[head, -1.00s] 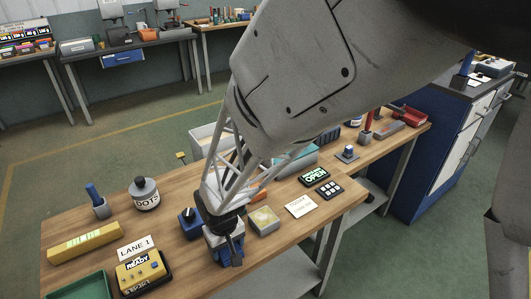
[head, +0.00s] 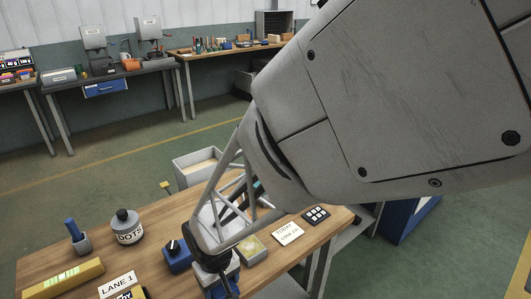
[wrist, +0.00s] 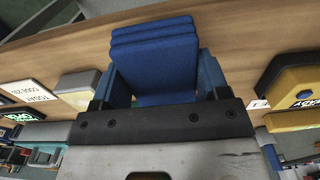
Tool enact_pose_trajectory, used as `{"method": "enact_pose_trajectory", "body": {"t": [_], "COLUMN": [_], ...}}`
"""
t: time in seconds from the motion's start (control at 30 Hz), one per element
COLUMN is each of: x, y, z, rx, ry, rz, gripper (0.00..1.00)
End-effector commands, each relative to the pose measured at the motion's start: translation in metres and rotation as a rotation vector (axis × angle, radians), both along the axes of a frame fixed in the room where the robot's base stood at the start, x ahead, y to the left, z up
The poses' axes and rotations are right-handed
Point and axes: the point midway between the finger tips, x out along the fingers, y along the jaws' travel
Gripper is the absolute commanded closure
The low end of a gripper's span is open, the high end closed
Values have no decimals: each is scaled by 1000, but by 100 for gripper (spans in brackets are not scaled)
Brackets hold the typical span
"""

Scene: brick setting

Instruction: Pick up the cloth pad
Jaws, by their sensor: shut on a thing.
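The cloth pad (wrist: 154,62) is blue and looks folded in layers. In the wrist view it sits between the two fingers of my gripper (wrist: 155,88), which is shut on it. In the head view my gripper (head: 218,278) points down at the front of the wooden table, with blue showing at its fingers. The arm and gripper hide most of the pad there. I cannot tell whether the pad touches the tabletop.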

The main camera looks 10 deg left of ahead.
Motion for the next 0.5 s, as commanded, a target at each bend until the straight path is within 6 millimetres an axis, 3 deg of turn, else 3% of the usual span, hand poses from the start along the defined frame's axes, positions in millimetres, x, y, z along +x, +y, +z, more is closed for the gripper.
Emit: {"method": "enact_pose_trajectory", "body": {"t": [0.5], "x": [-58], "y": [-54], "z": [8], "rx": [1], "ry": [-1], "rz": [0], "gripper": [55]}}
